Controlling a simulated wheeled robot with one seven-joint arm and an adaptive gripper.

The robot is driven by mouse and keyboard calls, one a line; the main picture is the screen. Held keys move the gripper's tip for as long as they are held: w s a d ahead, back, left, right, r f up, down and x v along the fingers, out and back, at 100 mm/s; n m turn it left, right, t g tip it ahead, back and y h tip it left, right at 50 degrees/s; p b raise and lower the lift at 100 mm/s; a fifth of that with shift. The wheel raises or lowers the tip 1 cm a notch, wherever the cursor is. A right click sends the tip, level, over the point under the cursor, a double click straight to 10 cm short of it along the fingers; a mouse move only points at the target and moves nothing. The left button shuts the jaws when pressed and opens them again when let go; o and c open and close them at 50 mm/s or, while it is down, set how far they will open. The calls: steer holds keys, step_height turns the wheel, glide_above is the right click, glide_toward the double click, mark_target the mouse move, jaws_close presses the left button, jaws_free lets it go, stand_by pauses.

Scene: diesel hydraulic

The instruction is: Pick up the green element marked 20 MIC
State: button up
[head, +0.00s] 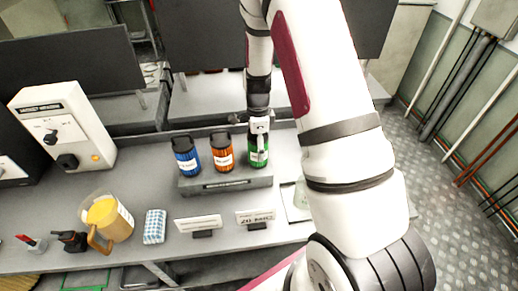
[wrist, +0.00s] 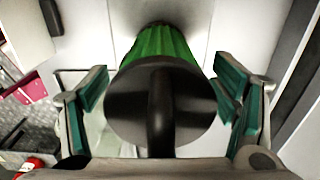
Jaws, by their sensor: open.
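The green element (head: 259,157) with a black top stands upright at the right end of a row on a low grey block (head: 226,184). Its white label is too small to read in the head view. My gripper (head: 260,128) is right above it, pointing down. In the wrist view the green ribbed element (wrist: 165,45) and its black cap with a bar handle lie between the two fingers. My gripper (wrist: 164,90) is open, with teal pads on both sides and visible gaps to the cap. Part of the element is hidden behind its cap.
An orange element (head: 221,155) and a blue element (head: 186,157) stand to the left on the block. A grey control box (head: 62,125) stands at left.

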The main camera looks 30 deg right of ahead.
steer(key=c, duration=1.3)
steer(key=shift+c, duration=0.2)
steer(key=shift+w+r, duration=0.1)
